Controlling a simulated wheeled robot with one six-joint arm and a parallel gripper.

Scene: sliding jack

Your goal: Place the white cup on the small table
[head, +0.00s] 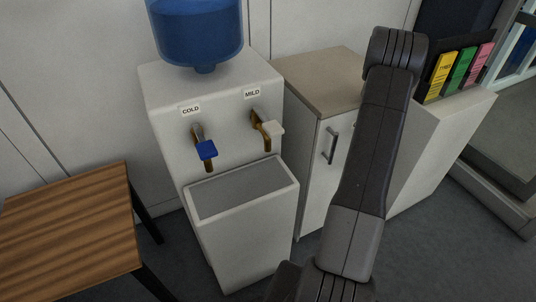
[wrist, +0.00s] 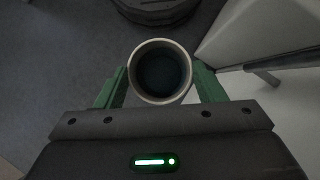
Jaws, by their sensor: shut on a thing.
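The white cup (wrist: 134,86) is in the wrist view, seen from above by its pale rim, with a dark inside. My gripper (wrist: 160,88) is shut on it, with one green finger at each side of the cup. The cup and my gripper do not show in the head view. The small table (head: 70,230) has a striped brown wooden top and dark legs, and stands at the left of the head view. Its top is bare where it shows.
A white water dispenser (head: 245,235) with a blue bottle (head: 196,32), a blue COLD tap (head: 206,150) and a MILD tap (head: 271,128) stands right of the table. A cabinet (head: 312,72) is beside it. Yellow, green and pink folders (head: 461,72) stand at the right.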

